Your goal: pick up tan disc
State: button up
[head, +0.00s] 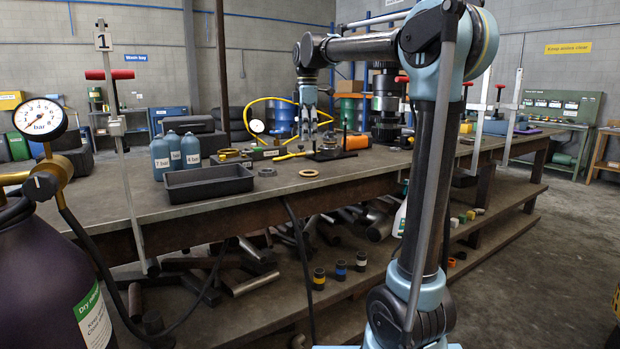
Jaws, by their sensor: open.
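A tan disc (309,173), flat and ring-like with a darker centre, lies on the bench top (350,180) near its front edge. My gripper (309,147) points down above the bench, a little above the tan disc in the picture. Its jaws look apart, with nothing seen between them. They are small here, and how far they are in depth from the disc I cannot tell. A smaller dark grey ring (267,172) lies to the left of the disc.
A black tray (208,184) and several blue bottles (160,158) stand to the left. A yellow hose (250,117) loops behind my gripper. A dark base with an orange block (355,142) sits to the right. The bench around the disc is mostly clear.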

notch_tip(320, 180, down, 7)
jog(key=f, duration=0.4)
jog(key=shift+w+d+f, duration=0.1)
jog(key=shift+w+d, duration=0.1)
jog(key=shift+w, duration=0.2)
jog(key=shift+f, duration=0.6)
jog(key=shift+c, duration=0.5)
jog(key=c, duration=1.2)
